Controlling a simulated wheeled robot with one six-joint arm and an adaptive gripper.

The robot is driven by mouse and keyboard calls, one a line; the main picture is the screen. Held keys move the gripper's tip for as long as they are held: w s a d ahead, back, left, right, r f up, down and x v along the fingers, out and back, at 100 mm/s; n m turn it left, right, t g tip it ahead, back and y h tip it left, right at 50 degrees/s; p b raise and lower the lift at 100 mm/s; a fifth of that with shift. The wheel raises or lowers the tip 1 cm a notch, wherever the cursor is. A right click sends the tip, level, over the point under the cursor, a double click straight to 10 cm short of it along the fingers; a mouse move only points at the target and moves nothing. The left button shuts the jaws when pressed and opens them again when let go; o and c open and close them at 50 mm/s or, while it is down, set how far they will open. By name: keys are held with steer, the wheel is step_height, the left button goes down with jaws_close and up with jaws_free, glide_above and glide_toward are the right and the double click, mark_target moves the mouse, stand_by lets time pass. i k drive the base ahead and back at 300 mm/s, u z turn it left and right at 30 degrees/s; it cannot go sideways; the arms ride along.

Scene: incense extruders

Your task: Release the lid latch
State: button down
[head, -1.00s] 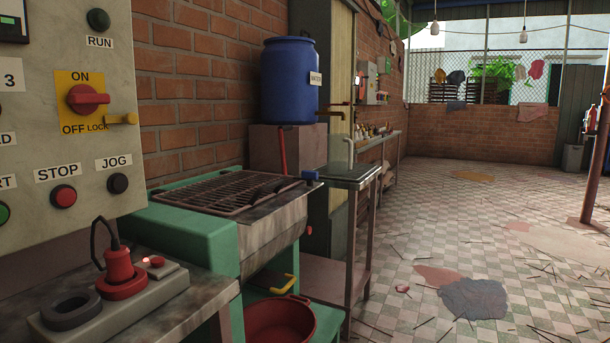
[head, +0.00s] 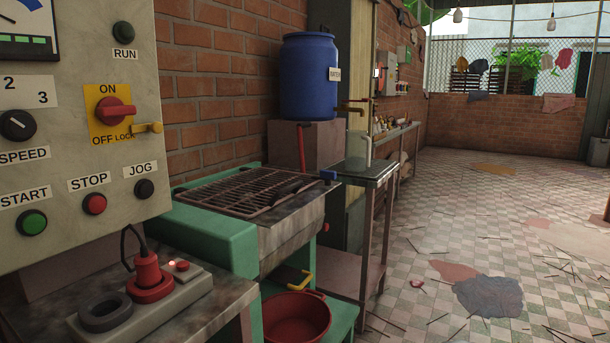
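A green machine (head: 215,232) with a metal hopper stands left of centre. A dark barred grate (head: 235,195) lies flat over the hopper like a lid. A dark handle-like piece (head: 290,187) sits on its right part. A small blue piece (head: 328,175) shows at the hopper's far right corner, near the foot of a red upright bar (head: 301,147). A yellow handle (head: 299,279) sits low on the machine's front. I cannot tell which of these parts is the latch. My gripper is out of view.
A control panel (head: 75,180) with a red switch (head: 115,112) fills the left. A bench (head: 190,325) holds a red plug. A red basin (head: 297,318) sits below the hopper. A blue barrel (head: 308,75) and a side table (head: 360,172) stand behind. The tiled floor at right is mostly open.

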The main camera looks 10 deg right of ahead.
mark_target(327, 175)
steer(key=k, duration=0.65)
steer(key=z, duration=0.15)
steer(key=i, duration=0.55)
steer(key=u, duration=0.5)
steer(key=i, duration=0.7)
steer(key=u, duration=0.7)
